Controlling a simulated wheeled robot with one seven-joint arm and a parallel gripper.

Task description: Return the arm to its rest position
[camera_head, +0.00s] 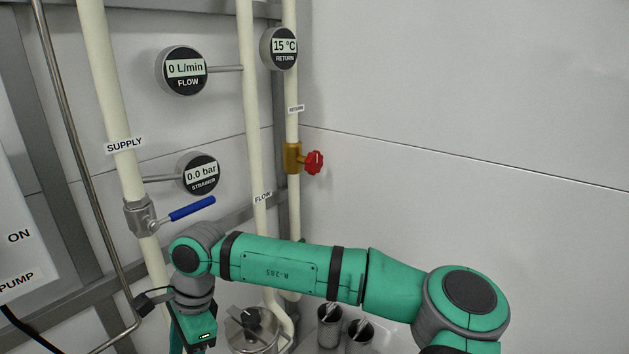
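My green arm (300,268) reaches across the lower part of the picture, from the shoulder joint at the lower right to a bend at the left. From that bend the wrist points down beside the supply pipe. The body of my gripper (195,326) shows at the bottom edge, left of a round metal vessel (250,330). Its fingertips are cut off or hidden, so I cannot see whether they are open or hold anything.
The supply pipe (106,80) has a valve with a blue lever (192,209). A red valve knob (314,162) sits on the return pipe. Several round gauges, such as the flow gauge (182,71), stick out. Two metal cups (329,325) stand below my arm. The right wall is bare.

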